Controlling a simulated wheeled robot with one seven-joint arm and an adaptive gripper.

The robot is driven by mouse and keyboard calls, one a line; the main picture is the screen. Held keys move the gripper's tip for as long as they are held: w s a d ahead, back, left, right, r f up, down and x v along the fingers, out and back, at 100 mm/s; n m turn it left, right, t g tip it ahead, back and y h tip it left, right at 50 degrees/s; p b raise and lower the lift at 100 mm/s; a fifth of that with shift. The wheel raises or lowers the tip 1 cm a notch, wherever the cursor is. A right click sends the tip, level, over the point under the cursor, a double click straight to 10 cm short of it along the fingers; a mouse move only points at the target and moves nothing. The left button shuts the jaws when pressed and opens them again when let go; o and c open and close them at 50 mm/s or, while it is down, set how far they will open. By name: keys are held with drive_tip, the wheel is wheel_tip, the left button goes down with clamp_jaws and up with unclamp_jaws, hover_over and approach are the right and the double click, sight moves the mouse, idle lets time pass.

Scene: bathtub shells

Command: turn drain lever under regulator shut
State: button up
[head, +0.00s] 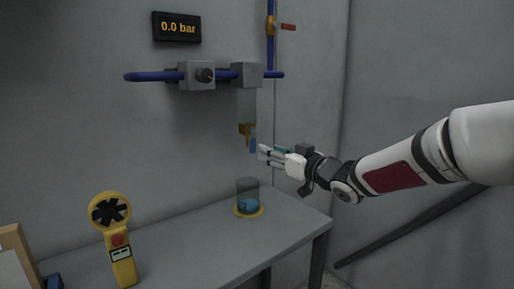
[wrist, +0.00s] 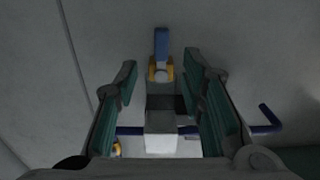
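The drain valve is a small brass body (head: 246,129) under the regulator's grey bowl (head: 246,105). Its blue drain lever (head: 253,146) points down beside it in the head view. In the wrist view the blue lever (wrist: 161,43) extends straight up from the brass body (wrist: 160,72). My gripper (head: 262,154) is just right of and slightly below the lever in the head view. In the wrist view my gripper (wrist: 161,72) is open, with one finger on each side of the valve and clear gaps between. I see no contact with the lever.
A 0.0 bar display (head: 177,27) hangs above the blue pipe (head: 150,76) and black knob (head: 205,75). A red-handled valve (head: 288,27) is higher up. A glass cup (head: 247,195) stands on the bench (head: 190,240) below the drain, with a yellow fan meter (head: 117,240) at left.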

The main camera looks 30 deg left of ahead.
sight(254, 145)
drive_tip(key=x, duration=0.9)
drive_tip(key=shift+a+b, duration=0.2)
drive_tip(key=shift+b, duration=0.15)
clamp_jaws()
